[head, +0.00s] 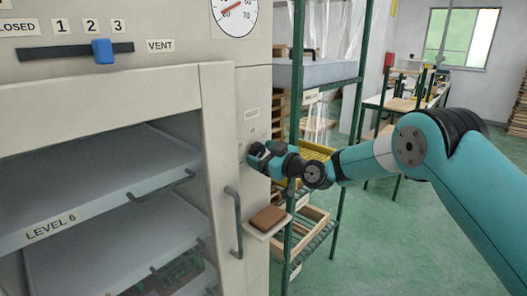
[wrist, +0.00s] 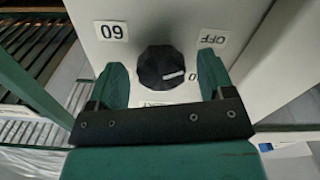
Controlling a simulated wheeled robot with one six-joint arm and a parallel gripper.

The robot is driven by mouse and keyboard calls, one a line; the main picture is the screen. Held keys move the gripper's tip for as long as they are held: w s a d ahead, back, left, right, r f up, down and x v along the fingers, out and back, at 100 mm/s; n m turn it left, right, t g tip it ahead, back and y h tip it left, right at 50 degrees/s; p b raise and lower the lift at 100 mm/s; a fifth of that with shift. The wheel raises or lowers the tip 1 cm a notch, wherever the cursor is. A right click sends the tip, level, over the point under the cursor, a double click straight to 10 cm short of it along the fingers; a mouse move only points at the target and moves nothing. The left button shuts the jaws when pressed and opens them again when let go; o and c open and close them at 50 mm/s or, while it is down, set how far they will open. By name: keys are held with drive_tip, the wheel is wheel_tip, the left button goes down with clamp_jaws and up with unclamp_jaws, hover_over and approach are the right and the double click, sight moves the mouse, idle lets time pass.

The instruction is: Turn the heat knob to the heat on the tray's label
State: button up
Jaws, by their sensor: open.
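The heat knob (wrist: 162,68) is black and round, with a white pointer line aimed to the right in the wrist view. Around it are an OFF label (wrist: 212,38) at upper right, a label that looks like an upside-down 60 (wrist: 111,30) at upper left, and others partly hidden below. My gripper (wrist: 162,76) is open, with one green finger on each side of the knob and gaps between. In the head view my gripper (head: 257,157) is at the oven's side panel and hides the knob. A label reading LEVEL 6 (head: 50,227) is on the upper shelf's front edge.
The oven has a blue vent slider (head: 103,51) near the 2 and 3 marks, a dial gauge (head: 237,12) and a door handle (head: 235,222). A brown block (head: 268,217) rests on a small ledge below my gripper. A green rack (head: 338,180) stands close behind.

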drive_tip(key=shift+a, duration=0.1)
drive_tip(key=c, duration=0.9)
